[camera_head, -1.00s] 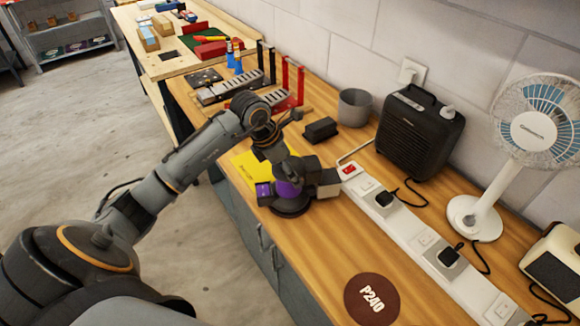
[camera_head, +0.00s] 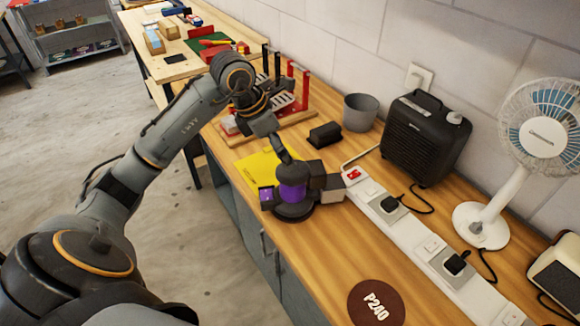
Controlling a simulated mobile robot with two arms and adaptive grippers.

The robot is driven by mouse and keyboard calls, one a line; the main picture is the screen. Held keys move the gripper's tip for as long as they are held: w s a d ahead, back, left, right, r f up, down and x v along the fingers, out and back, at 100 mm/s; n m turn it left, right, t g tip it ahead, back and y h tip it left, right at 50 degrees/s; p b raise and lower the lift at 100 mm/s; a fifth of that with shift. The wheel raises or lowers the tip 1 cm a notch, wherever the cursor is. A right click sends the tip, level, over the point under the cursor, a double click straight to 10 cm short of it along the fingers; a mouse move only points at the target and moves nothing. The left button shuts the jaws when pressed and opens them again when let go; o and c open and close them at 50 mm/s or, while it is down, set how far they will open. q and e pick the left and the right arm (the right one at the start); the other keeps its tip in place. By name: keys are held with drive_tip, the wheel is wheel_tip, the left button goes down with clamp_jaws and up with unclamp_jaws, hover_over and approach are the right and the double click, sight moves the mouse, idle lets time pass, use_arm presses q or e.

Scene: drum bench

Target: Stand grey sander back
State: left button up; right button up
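A sander (camera_head: 292,190) with a purple middle and dark grey parts stands upright on the wooden bench, its round dark pad down. A grey block sticks out on its right and a small dark piece with purple on its left. It stands beside the near right corner of a yellow sheet (camera_head: 267,166). My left gripper (camera_head: 280,149) comes down from the upper left to the sander's top. I cannot tell whether it touches the sander, and its finger gap is hidden. My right gripper is not in view.
A white power strip (camera_head: 415,242) with plugs runs right of the sander. Behind are a dark block (camera_head: 325,134), a grey cup (camera_head: 360,111), a black heater (camera_head: 426,138) and a white fan (camera_head: 482,224). A brown P240 disc (camera_head: 376,302) lies in front; bench around it is clear.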

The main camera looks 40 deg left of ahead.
use_arm(q)
drive_tip(key=shift+v, duration=1.75)
